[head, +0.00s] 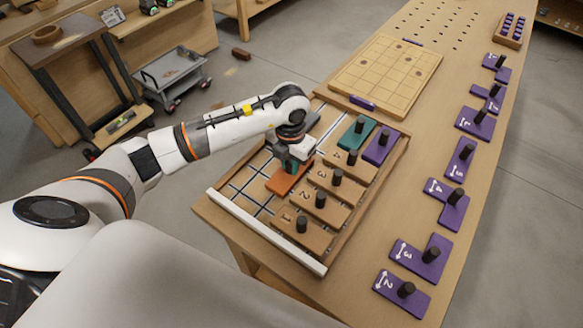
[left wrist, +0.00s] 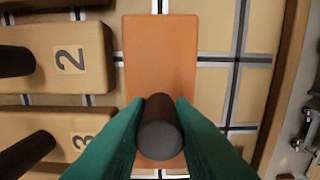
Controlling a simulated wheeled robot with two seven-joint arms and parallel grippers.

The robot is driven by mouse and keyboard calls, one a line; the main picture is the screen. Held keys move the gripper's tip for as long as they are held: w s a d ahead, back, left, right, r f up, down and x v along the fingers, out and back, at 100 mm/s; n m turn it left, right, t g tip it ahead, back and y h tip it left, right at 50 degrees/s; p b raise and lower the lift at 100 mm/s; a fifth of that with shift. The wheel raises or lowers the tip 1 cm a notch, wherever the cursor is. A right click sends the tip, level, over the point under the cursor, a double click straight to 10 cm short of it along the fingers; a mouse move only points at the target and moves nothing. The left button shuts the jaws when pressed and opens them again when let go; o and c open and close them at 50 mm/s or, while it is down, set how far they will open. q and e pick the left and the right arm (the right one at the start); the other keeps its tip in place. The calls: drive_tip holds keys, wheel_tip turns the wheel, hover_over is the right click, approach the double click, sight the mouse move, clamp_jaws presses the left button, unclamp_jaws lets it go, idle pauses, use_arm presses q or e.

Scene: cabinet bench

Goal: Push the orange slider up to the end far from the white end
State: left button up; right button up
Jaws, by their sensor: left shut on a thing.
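The orange slider (head: 282,184) lies flat in the wooden tray, on the black-lined grid left of the tan numbered blocks. The white end (head: 264,231) is the tray's near edge, with bare grid between it and the slider. My left gripper (head: 290,166) is over the slider, shut on its dark knob. In the left wrist view the green fingers (left wrist: 160,130) sit on both sides of the knob, and the orange slider (left wrist: 160,60) shows beneath. My right gripper is not in view.
Tan blocks (head: 318,203) with knobs stand in the tray right of the slider. A teal block (head: 357,131) and a purple block (head: 381,147) are at the far end. My arm hides part of the tray's far left. Purple pieces (head: 403,291) line the bench's right side.

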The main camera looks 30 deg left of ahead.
use_arm(q)
drive_tip(key=shift+w+d+f+b, duration=0.15)
drive_tip(key=shift+w+b, duration=0.55)
drive_tip(key=shift+w, duration=0.45)
drive_tip(key=shift+w+d+r+b, duration=0.1)
drive_tip(key=shift+w+d+b, duration=0.1)
drive_tip(key=shift+w+b, duration=0.75)
drive_tip(key=shift+w+d+f+b, duration=0.15)
drive_tip(key=shift+w+b, duration=0.3)
drive_tip(key=shift+w, duration=0.9)
drive_tip(key=shift+w+r, duration=0.2)
drive_tip(key=shift+w, duration=0.25)
drive_tip(key=shift+w, duration=0.1)
drive_tip(key=shift+w+d+f+b, duration=0.1)
drive_tip(key=shift+w+d+b, duration=0.1)
drive_tip(key=shift+w+b, duration=0.75)
drive_tip(key=shift+w+d+b, duration=0.15)
drive_tip(key=shift+w+b, duration=0.6)
drive_tip(key=shift+w, duration=0.45)
drive_tip(key=shift+w+d+f+b, duration=0.1)
drive_tip(key=shift+w+d+b, duration=0.1)
drive_tip(key=shift+w+b, duration=0.75)
drive_tip(key=shift+w+r+b, duration=0.2)
drive_tip(key=shift+w+b, duration=0.15)
drive_tip(key=shift+w, duration=0.45)
